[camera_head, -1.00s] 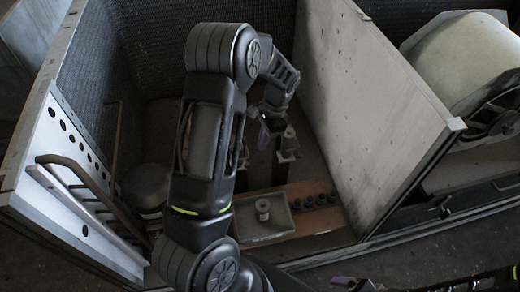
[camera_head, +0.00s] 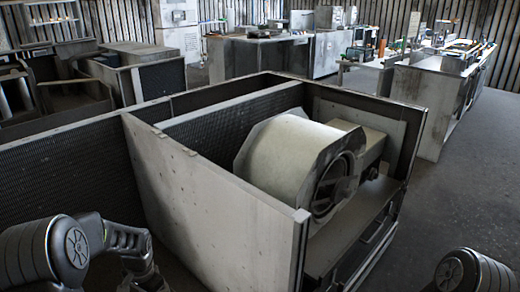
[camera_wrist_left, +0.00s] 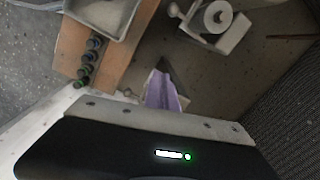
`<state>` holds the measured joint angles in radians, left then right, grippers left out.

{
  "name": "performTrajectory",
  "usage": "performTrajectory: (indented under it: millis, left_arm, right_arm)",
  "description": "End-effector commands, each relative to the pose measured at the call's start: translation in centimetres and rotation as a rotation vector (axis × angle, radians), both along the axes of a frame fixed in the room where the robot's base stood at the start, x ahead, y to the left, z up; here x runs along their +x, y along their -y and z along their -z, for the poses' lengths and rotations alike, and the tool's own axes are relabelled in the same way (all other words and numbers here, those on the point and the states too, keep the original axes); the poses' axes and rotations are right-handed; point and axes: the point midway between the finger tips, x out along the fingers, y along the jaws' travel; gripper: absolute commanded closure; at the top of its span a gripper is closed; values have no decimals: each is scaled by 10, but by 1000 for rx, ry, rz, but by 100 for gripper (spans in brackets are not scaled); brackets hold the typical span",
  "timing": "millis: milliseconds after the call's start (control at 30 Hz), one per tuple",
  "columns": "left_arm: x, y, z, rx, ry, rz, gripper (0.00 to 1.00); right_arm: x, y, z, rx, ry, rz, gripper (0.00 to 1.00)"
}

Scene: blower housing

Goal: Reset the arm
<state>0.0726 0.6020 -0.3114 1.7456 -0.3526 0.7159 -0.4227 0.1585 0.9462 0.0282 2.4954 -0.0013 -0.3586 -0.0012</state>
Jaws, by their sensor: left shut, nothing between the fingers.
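My left gripper (camera_wrist_left: 164,92) shows in the left wrist view as a pair of purple-tipped fingers, closed together and empty, pointing down over the dark floor of the enclosure. My left arm (camera_head: 75,255) enters at the lower left of the head view, with its gripper out of that picture. Part of my right arm (camera_head: 470,272) shows at the lower right corner, and its gripper is out of view. The cream blower housing (camera_head: 290,150), with a round dark opening facing right, sits in the open cabinet (camera_head: 215,210).
In the left wrist view, a grey tray (camera_wrist_left: 105,12) and several dark cylinders (camera_wrist_left: 88,62) sit on a brown board (camera_wrist_left: 70,48). A grey fixture with a pale ring (camera_wrist_left: 218,16) stands at the top. Benches (camera_head: 445,85) stand behind; open floor (camera_head: 465,180) lies right.

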Motion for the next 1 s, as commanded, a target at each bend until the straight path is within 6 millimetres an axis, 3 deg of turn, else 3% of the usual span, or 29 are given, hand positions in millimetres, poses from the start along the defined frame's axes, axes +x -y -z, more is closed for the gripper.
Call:
performTrajectory:
  millis: [67,167,267,300,433,600,700,1000]
  left_arm:
    - [5,35,23,-61,81,-63,100]
    - [-6,96,55,-172,166,-176,100]
    - [-42,164,80,-289,204,-320,100]
    - [-62,188,87,-328,204,-373,100]
    - [-135,247,94,-405,154,-497,100]
    - [-204,283,91,-435,39,-517,100]
    - [-222,293,88,-444,-3,-509,100]
    - [-223,293,89,-444,-9,-511,100]
  right_arm:
    - [0,0,-2,0,0,1,10]
    - [0,0,-10,0,0,1,10]
    - [0,0,-21,0,-1,2,10]
    - [0,0,-26,0,-1,2,10]
    - [0,0,-40,1,-1,2,10]
    - [0,-1,-49,1,-1,1,10]
    - [0,0,-54,1,-1,1,10]
    - [0,0,-54,1,-1,1,10]
